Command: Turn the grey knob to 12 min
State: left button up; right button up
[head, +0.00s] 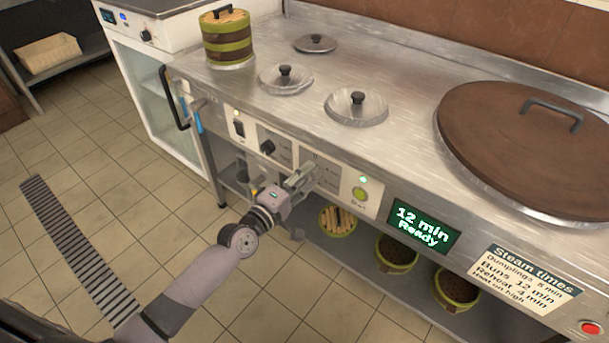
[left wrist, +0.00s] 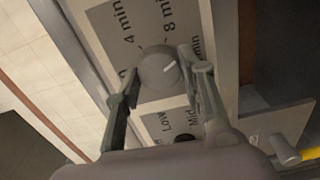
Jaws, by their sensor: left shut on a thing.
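The grey knob (left wrist: 158,68) sits on a grey dial plate in the left wrist view, with "4 min" and "8 min" printed above it. Other print beside it is partly covered by my fingers. A short white mark shows on the knob's face. My left gripper (head: 302,179) is at the control panel and has its two fingers shut on the sides of the knob; in the head view it hides the knob. The green display (head: 423,226) reads "12 min Ready". My right gripper is not in view.
A black knob (head: 267,147) and a lit start button (head: 360,194) flank my gripper on the panel. A "Steam times" card (head: 524,281) lists buns at 12 min. A steamer stack (head: 228,38), small lids and a large brown lid (head: 530,145) are on the counter. Baskets stand on the shelf below.

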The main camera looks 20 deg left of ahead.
pick_arm(q)
jog(key=shift+m+p, duration=0.95)
jog(key=shift+m, duration=1.85)
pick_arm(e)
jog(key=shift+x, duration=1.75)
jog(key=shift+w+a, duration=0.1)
pick_arm(q)
jog(key=o, duration=1.1)
jog(key=shift+o, duration=0.2)
jog(key=shift+s, duration=0.1)
